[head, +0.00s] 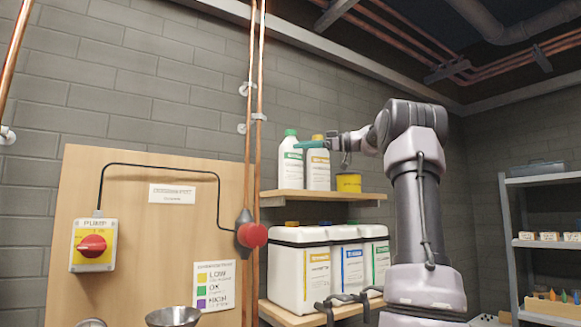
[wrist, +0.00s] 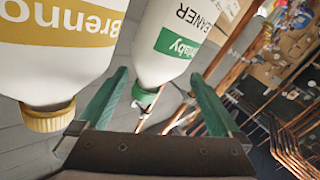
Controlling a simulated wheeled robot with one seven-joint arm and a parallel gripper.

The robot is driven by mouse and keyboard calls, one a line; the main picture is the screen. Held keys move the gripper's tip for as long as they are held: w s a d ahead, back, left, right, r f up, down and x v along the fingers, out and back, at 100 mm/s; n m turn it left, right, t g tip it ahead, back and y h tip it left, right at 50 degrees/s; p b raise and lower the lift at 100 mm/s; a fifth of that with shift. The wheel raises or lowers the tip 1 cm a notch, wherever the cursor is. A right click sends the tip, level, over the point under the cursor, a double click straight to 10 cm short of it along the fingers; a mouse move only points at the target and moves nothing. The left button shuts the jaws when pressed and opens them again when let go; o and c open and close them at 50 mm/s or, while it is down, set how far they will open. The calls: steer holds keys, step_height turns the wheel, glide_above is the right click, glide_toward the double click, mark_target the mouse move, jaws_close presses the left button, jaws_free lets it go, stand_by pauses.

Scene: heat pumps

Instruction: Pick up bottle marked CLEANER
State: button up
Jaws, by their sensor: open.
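The bottle marked CLEANER (wrist: 168,45) is white with a green label and a green cap. In the wrist view it appears upside down, its neck and cap showing between my two teal fingers. In the head view the green-capped bottle (head: 290,165) stands upright on the upper wooden shelf, at its left. My gripper (head: 300,144) is open there at the height of the bottle tops, its fingers pointing left towards the green-capped bottle. In the wrist view my gripper (wrist: 160,76) has gaps on both sides of the cap, and its grip is empty.
A yellow-capped bottle (head: 318,172) stands just right of the CLEANER bottle, close beside my left finger in the wrist view (wrist: 60,45). A yellow tin (head: 348,183) sits farther right on the shelf (head: 325,195). White canisters (head: 299,265) stand below. Copper pipes (head: 256,130) run left of the shelf.

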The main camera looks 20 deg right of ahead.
mark_target(290, 145)
steer(key=x, duration=0.4)
steer(key=shift+w+a, duration=0.15)
steer(key=shift+a, duration=0.25)
steer(key=c, duration=1.5)
jaws_close()
steer(key=shift+r, duration=0.1)
